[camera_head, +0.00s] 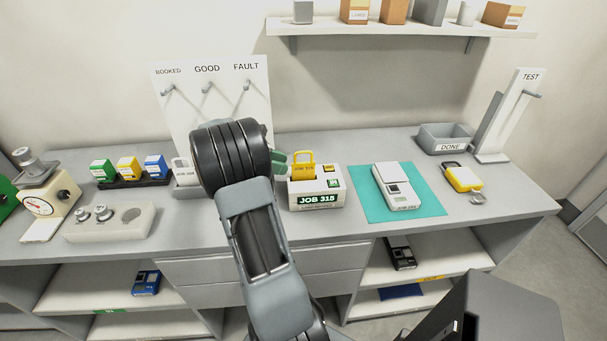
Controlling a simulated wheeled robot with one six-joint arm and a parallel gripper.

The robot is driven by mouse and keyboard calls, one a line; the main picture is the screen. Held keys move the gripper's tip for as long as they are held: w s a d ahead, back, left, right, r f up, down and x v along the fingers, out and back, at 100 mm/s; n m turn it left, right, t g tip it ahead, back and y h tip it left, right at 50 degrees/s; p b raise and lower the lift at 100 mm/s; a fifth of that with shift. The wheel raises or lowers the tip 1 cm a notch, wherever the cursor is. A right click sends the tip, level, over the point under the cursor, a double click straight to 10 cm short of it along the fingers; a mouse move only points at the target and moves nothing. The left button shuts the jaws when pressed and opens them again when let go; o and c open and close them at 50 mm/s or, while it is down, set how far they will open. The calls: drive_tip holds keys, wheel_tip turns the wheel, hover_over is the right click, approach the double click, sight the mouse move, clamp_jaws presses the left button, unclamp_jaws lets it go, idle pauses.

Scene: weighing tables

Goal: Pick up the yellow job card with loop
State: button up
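My gripper (281,162) is mostly hidden behind my dark wrist. Only greenish finger parts show, just left of the card. In the picture they appear close to the card without visibly holding it; depth and finger opening are unclear.
A white device (397,187) lies on a teal mat (432,205) right of the box. A hook board (185,120) stands behind my arm. Weights (100,212) are at left.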

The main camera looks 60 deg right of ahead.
sight(297, 168)
drive_tip(key=shift+p+x, duration=0.5)
drive_tip(key=shift+x, duration=2.2)
drive_tip(key=shift+c, duration=0.4)
clamp_jaws()
